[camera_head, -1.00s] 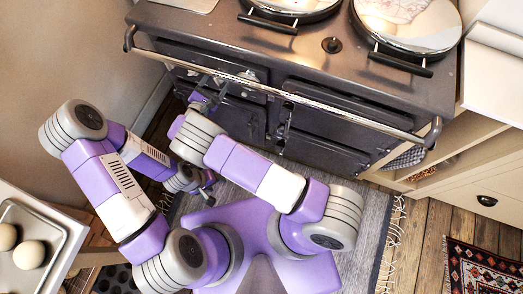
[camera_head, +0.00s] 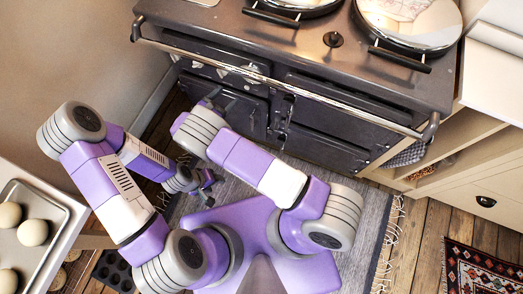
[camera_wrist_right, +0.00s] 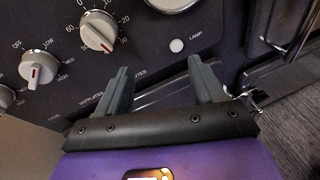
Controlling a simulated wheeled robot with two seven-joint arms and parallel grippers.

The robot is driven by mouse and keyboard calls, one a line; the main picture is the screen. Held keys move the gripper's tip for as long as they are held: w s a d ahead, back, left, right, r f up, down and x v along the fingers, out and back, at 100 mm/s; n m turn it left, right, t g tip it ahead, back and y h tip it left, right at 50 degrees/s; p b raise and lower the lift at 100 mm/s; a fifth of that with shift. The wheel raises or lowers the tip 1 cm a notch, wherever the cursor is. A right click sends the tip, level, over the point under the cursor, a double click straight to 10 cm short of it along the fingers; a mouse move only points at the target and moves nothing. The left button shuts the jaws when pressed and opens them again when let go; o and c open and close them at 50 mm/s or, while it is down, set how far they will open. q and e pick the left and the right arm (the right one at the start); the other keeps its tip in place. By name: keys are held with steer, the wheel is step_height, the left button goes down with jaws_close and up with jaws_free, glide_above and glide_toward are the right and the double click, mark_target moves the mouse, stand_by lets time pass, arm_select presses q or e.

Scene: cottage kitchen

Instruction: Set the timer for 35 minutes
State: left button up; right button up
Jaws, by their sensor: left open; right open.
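The timer knob (camera_wrist_right: 98,31), white with a red mark, is on the dark stove panel in the right wrist view. Minute figures ring it. Its red mark points down and right, close to the printed 30; I cannot read the exact minute. My right gripper (camera_wrist_right: 164,82) is open and empty, its fingertips apart from the knob, below and to the right of it. In the head view my right gripper (camera_head: 215,98) is by the stove front, partly hidden by its own arm. My left gripper (camera_head: 205,186) is open and empty, low over the rug.
The stove's front rail (camera_head: 270,82) runs above the panel. Another knob (camera_wrist_right: 38,68) is left of the timer and a lamp button (camera_wrist_right: 176,45) right of it. A baking tray (camera_head: 62,228) with pale round items is at left. The grey rug (camera_head: 366,215) is below.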

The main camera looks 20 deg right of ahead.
steer(key=s+d+f+m+g+y+p, duration=0.25)
steer(key=s+d+f+m+g, duration=0.25)
steer(key=s+d+f+g, duration=0.45)
steer(key=s+a+f+m+g+y, duration=0.2)
steer(key=s+m+y, duration=0.4)
steer(key=s, duration=0.7)
steer(key=shift+s+m+g+y+p, duration=0.15)
steer(key=shift+m+g+y+p, duration=0.3)
steer(key=shift+g+y, duration=0.3)
steer(key=shift+a+f, duration=0.1)
steer(key=shift+f, duration=0.05)
